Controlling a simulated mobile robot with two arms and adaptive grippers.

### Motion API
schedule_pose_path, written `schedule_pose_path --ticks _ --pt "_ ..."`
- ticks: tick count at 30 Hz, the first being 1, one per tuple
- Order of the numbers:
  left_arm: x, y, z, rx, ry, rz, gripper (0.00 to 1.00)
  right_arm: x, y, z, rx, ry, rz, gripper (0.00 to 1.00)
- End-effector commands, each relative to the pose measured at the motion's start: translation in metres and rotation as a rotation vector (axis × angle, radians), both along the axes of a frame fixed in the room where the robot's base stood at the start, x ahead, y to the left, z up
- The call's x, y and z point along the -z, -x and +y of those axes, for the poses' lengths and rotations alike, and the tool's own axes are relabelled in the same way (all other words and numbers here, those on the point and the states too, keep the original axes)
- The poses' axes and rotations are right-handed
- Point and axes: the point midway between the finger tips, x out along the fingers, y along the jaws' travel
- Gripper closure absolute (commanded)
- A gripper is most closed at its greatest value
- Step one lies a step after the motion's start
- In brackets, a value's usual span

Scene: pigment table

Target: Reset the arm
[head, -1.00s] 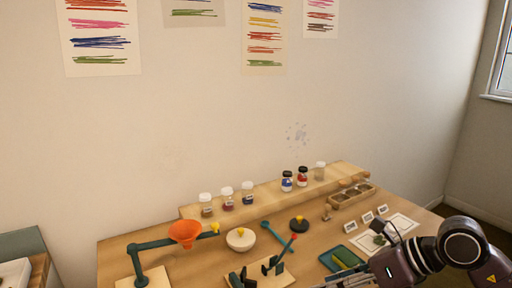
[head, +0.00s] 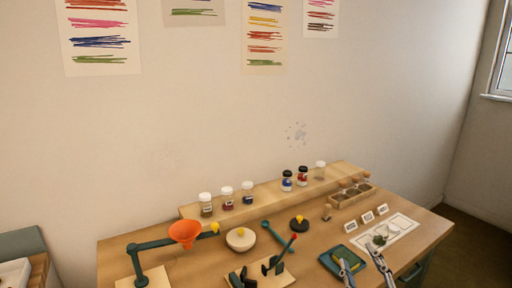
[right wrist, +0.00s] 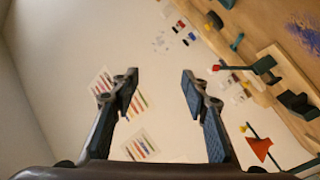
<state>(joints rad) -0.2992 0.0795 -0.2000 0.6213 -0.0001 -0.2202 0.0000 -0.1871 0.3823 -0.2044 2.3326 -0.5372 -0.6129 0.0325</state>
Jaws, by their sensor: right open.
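My right gripper (head: 356,255) shows at the bottom of the head view, its two fingers apart over the front right of the wooden table (head: 420,250). It also shows in the right wrist view (right wrist: 161,85), with nothing between its fingers. The rest of my right arm is out of the head view. My left gripper is in neither view.
Several jars line the raised shelf (head: 265,200). A green tray (head: 332,262) and a white sheet (head: 402,226) lie near my right gripper.

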Motion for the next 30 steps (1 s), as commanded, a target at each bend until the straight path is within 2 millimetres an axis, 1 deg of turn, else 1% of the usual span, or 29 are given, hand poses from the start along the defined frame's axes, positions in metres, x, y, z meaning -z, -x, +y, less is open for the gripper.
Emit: schedule_pose_path --ticks 1,2,3,5,6,8,9,11,12,14,15,17,18,20,26,29,30 --pt "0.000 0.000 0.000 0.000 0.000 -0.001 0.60 0.037 0.012 -0.010 0.053 -0.078 0.123 0.58" --pt "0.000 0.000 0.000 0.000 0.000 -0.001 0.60 0.059 0.021 -0.015 0.083 -0.119 0.195 0.58" --pt "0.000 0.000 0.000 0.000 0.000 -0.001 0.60 0.087 0.034 -0.019 0.117 -0.170 0.290 0.58" --pt "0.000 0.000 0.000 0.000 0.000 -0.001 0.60 0.125 0.057 -0.022 0.165 -0.240 0.431 0.58" --pt "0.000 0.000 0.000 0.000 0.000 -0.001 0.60 0.149 0.075 -0.022 0.193 -0.280 0.521 0.58" --pt "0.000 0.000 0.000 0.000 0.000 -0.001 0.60 0.181 0.103 -0.020 0.228 -0.336 0.652 0.58" --pt "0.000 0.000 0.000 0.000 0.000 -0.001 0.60 0.199 0.121 -0.016 0.247 -0.368 0.730 0.58" --pt "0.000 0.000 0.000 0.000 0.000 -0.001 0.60 0.220 0.148 -0.011 0.270 -0.406 0.838 0.58" --pt "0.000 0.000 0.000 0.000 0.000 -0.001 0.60 0.232 0.166 -0.006 0.283 -0.429 0.904 0.58" --pt "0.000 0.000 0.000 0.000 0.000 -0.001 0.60 0.247 0.191 0.000 0.298 -0.460 0.998 0.58" --pt "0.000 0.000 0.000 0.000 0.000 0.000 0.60 0.256 0.207 0.005 0.307 -0.477 1.055 0.58" --pt "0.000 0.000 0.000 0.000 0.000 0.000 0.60 0.266 0.231 0.012 0.317 -0.502 1.139 0.58" --pt "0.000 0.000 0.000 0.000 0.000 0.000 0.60 0.271 0.247 0.018 0.322 -0.518 1.194 0.58" --pt "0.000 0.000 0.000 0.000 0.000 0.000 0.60 0.278 0.271 0.025 0.329 -0.537 1.275 0.58" --pt "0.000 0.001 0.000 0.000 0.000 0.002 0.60 0.336 0.258 0.026 0.336 -0.527 1.297 0.58" --pt "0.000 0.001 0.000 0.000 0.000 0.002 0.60 0.370 0.255 0.027 0.339 -0.523 1.310 0.58" --pt "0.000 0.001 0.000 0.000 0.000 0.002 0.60 0.385 0.254 0.028 0.340 -0.522 1.315 0.58"
